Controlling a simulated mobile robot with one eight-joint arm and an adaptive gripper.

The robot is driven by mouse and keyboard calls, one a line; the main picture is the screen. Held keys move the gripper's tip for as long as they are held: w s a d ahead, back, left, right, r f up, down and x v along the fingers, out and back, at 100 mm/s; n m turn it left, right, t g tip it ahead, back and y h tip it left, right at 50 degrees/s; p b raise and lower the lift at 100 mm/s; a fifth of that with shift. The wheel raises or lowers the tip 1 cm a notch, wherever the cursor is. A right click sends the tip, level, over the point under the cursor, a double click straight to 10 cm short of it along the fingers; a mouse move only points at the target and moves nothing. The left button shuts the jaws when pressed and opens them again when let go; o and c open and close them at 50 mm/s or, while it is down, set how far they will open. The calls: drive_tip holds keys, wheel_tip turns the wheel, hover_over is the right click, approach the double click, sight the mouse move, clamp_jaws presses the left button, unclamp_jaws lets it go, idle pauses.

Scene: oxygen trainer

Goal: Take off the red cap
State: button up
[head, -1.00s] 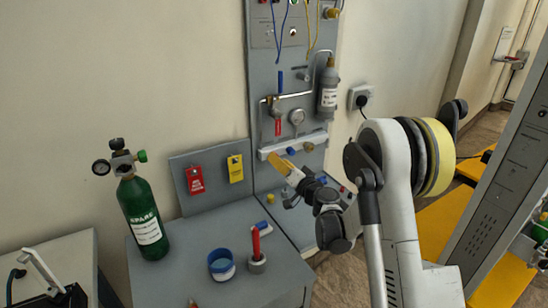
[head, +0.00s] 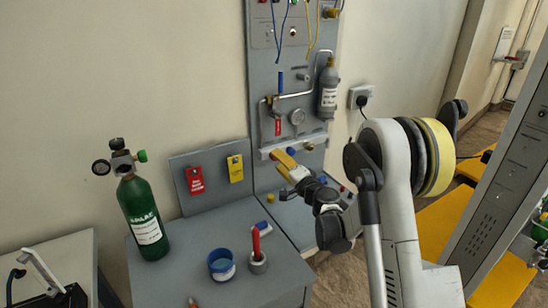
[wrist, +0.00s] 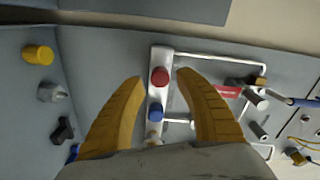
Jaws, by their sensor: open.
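The red cap (wrist: 160,76) is a round knob on the white manifold bar (wrist: 167,58) in the wrist view. A blue cap (wrist: 155,112) sits on the same bar, closer to my gripper's body. My gripper (wrist: 161,79) is open. Its two yellow fingers appear on either side of the red cap in the picture, with gaps on both sides. I cannot tell how far the fingertips are from it in depth. In the head view my gripper (head: 283,158) is in front of the bar (head: 309,141) and hides the red cap.
A green spare cylinder (head: 143,215), a blue-rimmed cup (head: 221,263) and a red stick in a holder (head: 256,243) stand on the grey bench.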

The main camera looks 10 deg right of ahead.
drive_tip(key=m, duration=0.3)
drive_tip(key=shift+m, duration=0.3)
drive_tip(key=m, duration=0.3)
drive_tip(key=shift+m, duration=0.3)
drive_tip(key=m, duration=0.3)
drive_tip(key=m, duration=0.3)
drive_tip(key=shift+m, duration=0.3)
